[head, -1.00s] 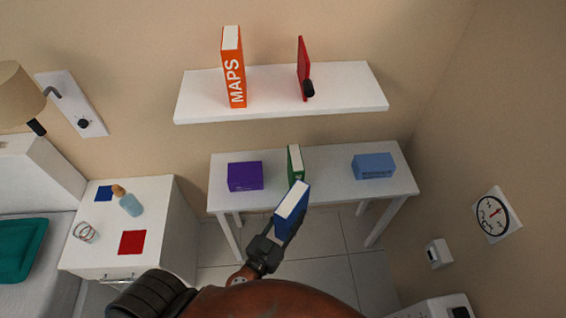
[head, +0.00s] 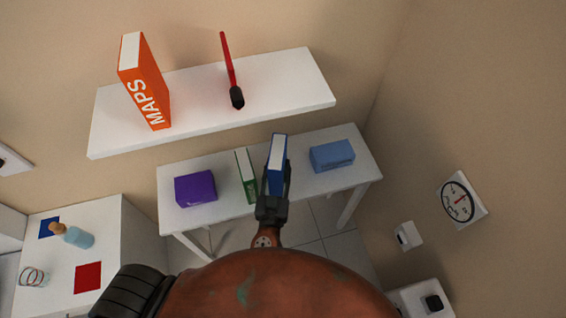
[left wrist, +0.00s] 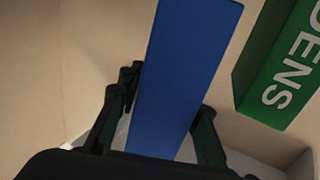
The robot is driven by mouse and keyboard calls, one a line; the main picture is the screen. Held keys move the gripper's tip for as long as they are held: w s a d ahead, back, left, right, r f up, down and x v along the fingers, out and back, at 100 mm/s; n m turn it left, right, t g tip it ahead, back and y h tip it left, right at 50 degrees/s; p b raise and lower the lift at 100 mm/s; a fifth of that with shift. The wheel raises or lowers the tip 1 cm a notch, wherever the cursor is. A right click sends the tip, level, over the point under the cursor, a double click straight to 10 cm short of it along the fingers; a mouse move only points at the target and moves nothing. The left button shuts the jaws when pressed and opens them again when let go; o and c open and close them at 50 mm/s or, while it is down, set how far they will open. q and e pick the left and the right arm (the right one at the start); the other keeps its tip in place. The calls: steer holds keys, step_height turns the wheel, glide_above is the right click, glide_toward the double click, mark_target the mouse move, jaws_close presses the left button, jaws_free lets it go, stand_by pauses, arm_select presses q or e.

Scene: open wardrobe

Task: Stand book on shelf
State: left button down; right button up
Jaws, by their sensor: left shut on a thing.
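A blue book (head: 277,160) with white page edges is in my left gripper (head: 275,185), held near its lower end. It stands roughly upright in the head view, in front of the table. In the left wrist view the blue book (left wrist: 185,75) fills the middle between the dark fingers (left wrist: 165,125). The white wall shelf (head: 200,108) is above and beyond the gripper. My right gripper is not in view.
The white table (head: 325,182) below the shelf holds a purple box (head: 195,189), an upright green book (head: 245,175) and a light blue box (head: 332,155). The green book also shows close by in the left wrist view (left wrist: 275,70). The shelf's right part is clear.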

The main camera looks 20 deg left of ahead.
arm_select(q)
steer(key=shift+w+f, duration=0.2)
steer(key=shift+w, duration=0.45)
steer(key=shift+w+f, duration=0.2)
steer(key=shift+w, duration=0.4)
steer(key=w+f, duration=0.2)
steer(key=f, duration=0.1)
steer(key=shift+w+a+f+b, duration=0.1)
steer(key=shift+w+a+b, duration=0.05)
steer(key=shift+w+b, duration=0.2)
steer(key=w+f, duration=0.1)
steer(key=f, duration=0.1)
steer(key=w+f, duration=0.1)
steer(key=f, duration=0.1)
steer(key=w+f+b, duration=0.1)
steer(key=f, duration=0.1)
steer(key=shift+s+f, duration=0.1)
steer(key=shift+f, duration=0.05)
steer(key=shift+f+b, duration=0.15)
steer(key=shift+b, duration=0.15)
steer(key=c, duration=1.7)
jaws_free()
steer(key=shift+c, duration=0.2)
steer(key=o, duration=0.3)
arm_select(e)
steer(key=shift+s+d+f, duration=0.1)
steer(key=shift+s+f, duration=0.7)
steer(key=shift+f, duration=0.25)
